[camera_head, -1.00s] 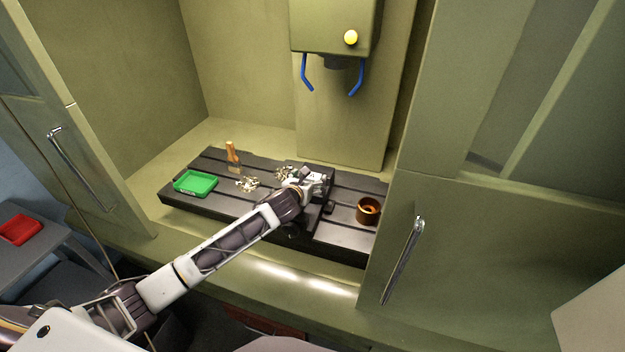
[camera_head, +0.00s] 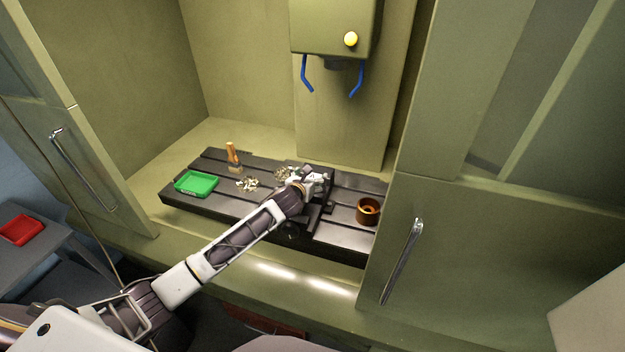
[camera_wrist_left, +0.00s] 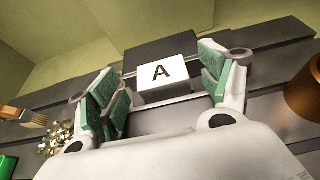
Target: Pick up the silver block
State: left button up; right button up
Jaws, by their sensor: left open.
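The silver block, with a black letter A on its pale face (camera_wrist_left: 170,74), sits in the left wrist view in front of a dark vise jaw (camera_wrist_left: 160,50). My left gripper (camera_wrist_left: 163,82) is open, with its green-padded fingers on either side of the block; I cannot tell whether they touch it. In the head view my left gripper (camera_head: 312,180) is over the vise in the middle of the slotted machine table (camera_head: 345,236). The block is hard to make out there, largely hidden by my gripper. My right gripper is not in view.
A green tray (camera_head: 196,183), a brush (camera_head: 233,156) and metal chips (camera_head: 247,185) lie left of the vise. A brown cup (camera_head: 368,211) stands to its right. A machine head with blue handles (camera_head: 307,75) hangs above. Cabinet doors with handles (camera_head: 403,260) flank the opening.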

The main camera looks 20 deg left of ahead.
pick_arm(q)
jog(key=shift+x, duration=1.15)
jog(key=shift+c, duration=0.2)
jog(key=c, duration=1.2)
